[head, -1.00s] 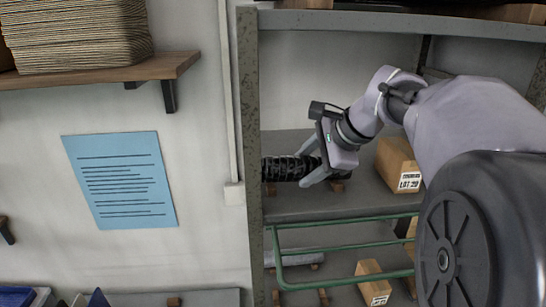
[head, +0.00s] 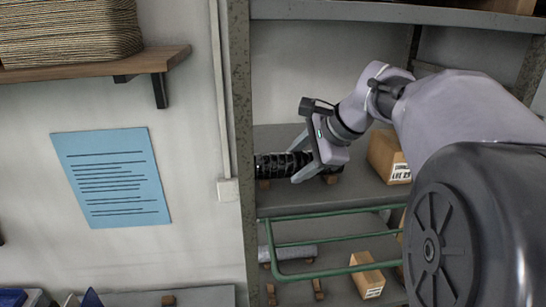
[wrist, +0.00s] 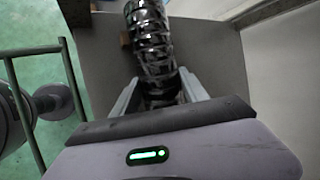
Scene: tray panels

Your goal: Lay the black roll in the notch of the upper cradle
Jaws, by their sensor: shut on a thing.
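The black roll (head: 271,165) lies about level over the upper shelf at its left end, with a shiny banded surface. It also shows in the wrist view (wrist: 148,38), running away from my gripper. My gripper (head: 305,170) is shut on the roll, one finger on each side, also seen in the wrist view (wrist: 160,92). The upper cradle shows as small brown wooden blocks (head: 264,184) under the roll. Its notch is hidden by the roll and fingers. I cannot tell whether the roll touches the blocks.
A shelf post (head: 240,120) stands close left of the roll. A labelled carton (head: 388,158) sits right on the same shelf. Below are a green rail (head: 320,272), a grey roll (head: 292,251), wooden blocks and another carton (head: 367,275).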

